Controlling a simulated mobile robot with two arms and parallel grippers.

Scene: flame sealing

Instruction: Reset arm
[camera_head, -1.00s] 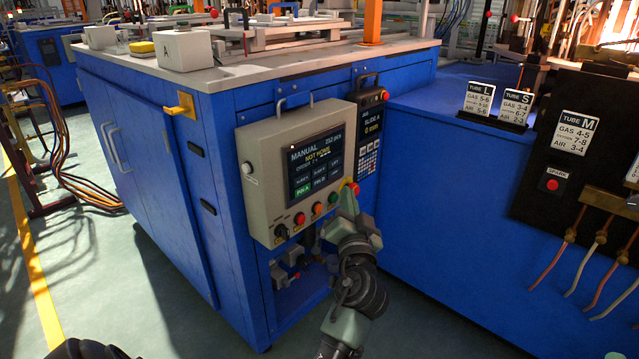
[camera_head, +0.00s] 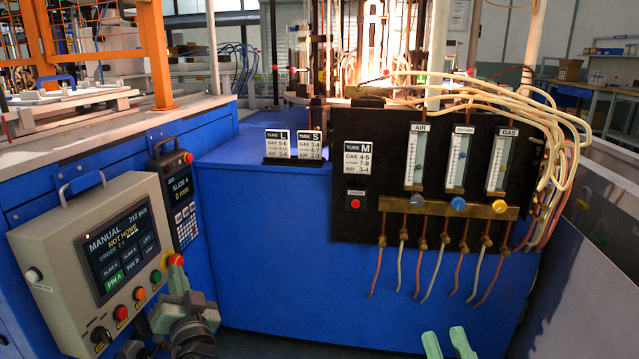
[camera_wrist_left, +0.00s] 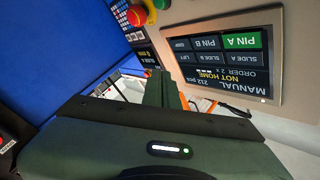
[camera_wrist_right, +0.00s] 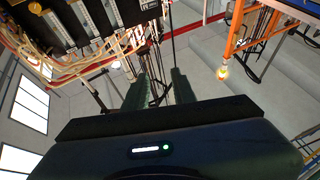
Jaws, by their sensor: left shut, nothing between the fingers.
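My left gripper (camera_head: 176,282) is shut and empty. It stands beside the lower right edge of the beige control panel (camera_head: 50,232), close to a red knob (camera_head: 176,260) with a yellow base. Whether it touches the panel cannot be told. The screen reads MANUAL and NOT HOME, with PIN A lit green. My right gripper (camera_head: 449,345) is at the bottom edge of the head view, fingers apart and empty. The right wrist view also shows its spread fingers (camera_wrist_right: 160,90).
A blue cabinet (camera_head: 265,240) fills the middle. A black gauge board (camera_head: 350,225) carries flow meters, coloured knobs and a red button (camera_head: 355,204); hoses (camera_head: 427,275) hang below it. Tube cards (camera_head: 292,145) stand on the cabinet. A flame burner glows behind.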

